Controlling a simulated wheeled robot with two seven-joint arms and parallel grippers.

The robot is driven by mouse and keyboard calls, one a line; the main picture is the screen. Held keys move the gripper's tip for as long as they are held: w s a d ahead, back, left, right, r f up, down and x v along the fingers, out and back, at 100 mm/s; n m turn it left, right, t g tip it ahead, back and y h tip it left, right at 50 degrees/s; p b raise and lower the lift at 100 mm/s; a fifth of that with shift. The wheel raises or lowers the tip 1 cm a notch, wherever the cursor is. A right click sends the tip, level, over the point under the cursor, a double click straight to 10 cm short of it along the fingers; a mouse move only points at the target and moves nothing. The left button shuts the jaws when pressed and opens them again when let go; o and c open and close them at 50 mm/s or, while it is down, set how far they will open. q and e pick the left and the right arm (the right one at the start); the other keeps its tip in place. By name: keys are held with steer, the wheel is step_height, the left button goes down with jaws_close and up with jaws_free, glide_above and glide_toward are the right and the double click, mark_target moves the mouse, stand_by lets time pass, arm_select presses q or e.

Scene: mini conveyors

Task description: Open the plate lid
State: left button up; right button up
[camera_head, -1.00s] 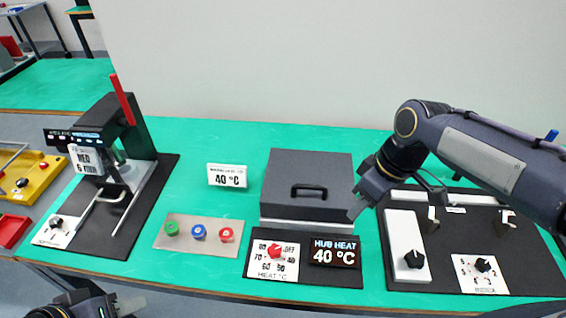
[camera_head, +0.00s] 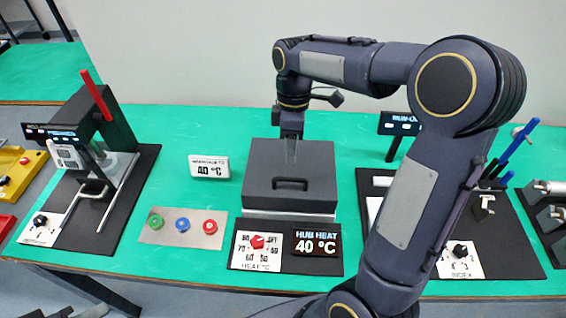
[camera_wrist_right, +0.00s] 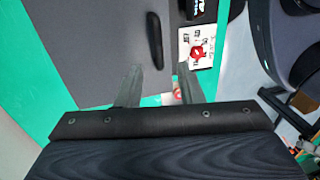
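My right gripper (camera_head: 291,150) points down over the lid's top in the head view, behind the handle. In the right wrist view its two fingers (camera_wrist_right: 158,82) are apart with nothing between them. The lid (camera_wrist_right: 85,50) and its handle (camera_wrist_right: 154,40) show beyond the fingers, and the handle is not gripped. Only a dark piece of my left arm shows at the bottom left edge of the head view; its fingers are out of sight.
In front of the lid are the heat dial (camera_head: 258,242) and a HUB HEAT display (camera_head: 317,242) reading 40 °C. A button panel (camera_head: 160,232) and a press with a red lever (camera_head: 97,95) stand to the left. My right arm covers much of the right-hand station.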

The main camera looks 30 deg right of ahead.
steer(key=shift+s+a+f+p, duration=0.1)
steer(key=shift+s+a+f, duration=0.05)
steer(key=shift+f, duration=1.1)
steer(key=shift+s+a+f+p, duration=0.1)
steer(key=shift+s+f+p, duration=0.1)
steer(key=shift+f, duration=1.1)
steer(key=shift+s+a+f+p, duration=0.1)
steer(key=shift+s+a+f, duration=0.05)
steer(key=shift+f, duration=1.1)
jaws_close()
